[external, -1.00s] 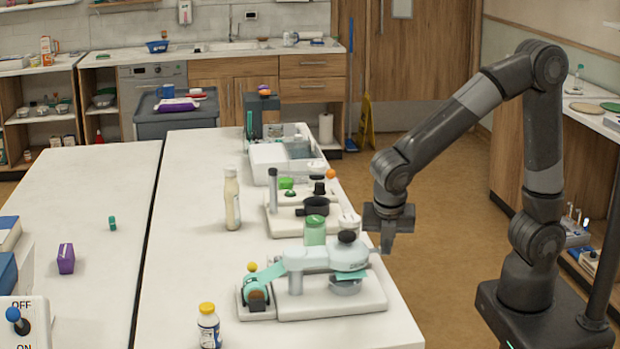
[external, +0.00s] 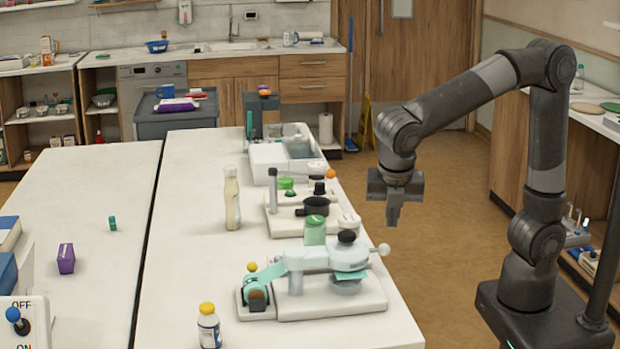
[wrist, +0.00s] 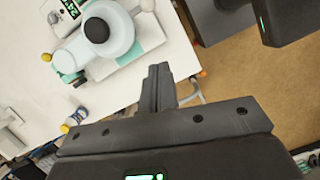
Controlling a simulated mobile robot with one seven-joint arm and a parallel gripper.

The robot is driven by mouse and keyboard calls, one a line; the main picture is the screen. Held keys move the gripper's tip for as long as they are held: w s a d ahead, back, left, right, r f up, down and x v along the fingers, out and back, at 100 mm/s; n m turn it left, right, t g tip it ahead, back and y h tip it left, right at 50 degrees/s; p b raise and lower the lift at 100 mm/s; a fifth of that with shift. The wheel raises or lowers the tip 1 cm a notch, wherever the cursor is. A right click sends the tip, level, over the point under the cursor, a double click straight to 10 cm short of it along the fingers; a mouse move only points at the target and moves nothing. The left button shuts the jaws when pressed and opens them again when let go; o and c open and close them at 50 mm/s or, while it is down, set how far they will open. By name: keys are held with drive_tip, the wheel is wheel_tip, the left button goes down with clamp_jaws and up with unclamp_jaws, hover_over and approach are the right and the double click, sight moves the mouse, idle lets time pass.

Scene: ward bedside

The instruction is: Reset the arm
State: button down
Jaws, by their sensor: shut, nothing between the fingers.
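My gripper (external: 393,214) is shut and empty. In the external view it hangs in the air, pointing down, to the right of the table's right edge and above the floor. It is apart from the pale teal and white lever device (external: 330,290) on the table's near right corner. In the wrist view my gripper (wrist: 158,82) points towards the table edge, and the device with its black knob (wrist: 96,31) is to the upper left. My arm is bent at a raised elbow.
A white-lidded row of apparatus (external: 285,155) runs along the right side of the table (external: 190,290). Floor (external: 440,250) between table and my base is clear.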

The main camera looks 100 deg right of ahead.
idle(0.3)
drive_tip(key=s+d+m+t+y, duration=0.1)
drive_tip(key=s+d+m+t, duration=0.1)
drive_tip(key=s+m, duration=0.5)
drive_tip(key=s+d+m+t+y, duration=0.2)
drive_tip(key=s+m+t, duration=0.2)
drive_tip(key=s+m, duration=0.4)
drive_tip(key=shift+s+d+r, duration=0.15)
drive_tip(key=shift+s+d, duration=0.15)
drive_tip(key=shift+d, duration=0.1)
